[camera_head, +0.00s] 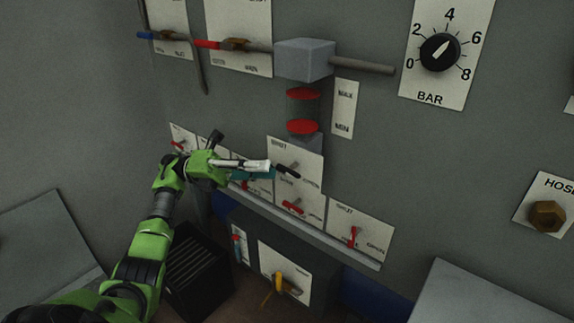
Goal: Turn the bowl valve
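Several small lever valves sit on white label plates along a ledge on the grey wall; the small print is too blurred to tell which is the bowl valve. A dark lever (288,172) is on the upper plate, with red levers (293,208) and (354,236) below and to the right. Above stands a clear cylinder (303,110) with red rings. My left gripper (269,170) points right, its fingertips close to the dark lever; I cannot tell whether they touch it. A pale finger and a teal finger show, their gap unclear. My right gripper is out of view.
Blue-handled (147,36) and red-handled (220,44) valves are higher up. A pipe block (305,60) juts from the wall. A BAR dial (440,52) is at upper right. A yellow valve (284,285) and a black ribbed box (197,270) are below.

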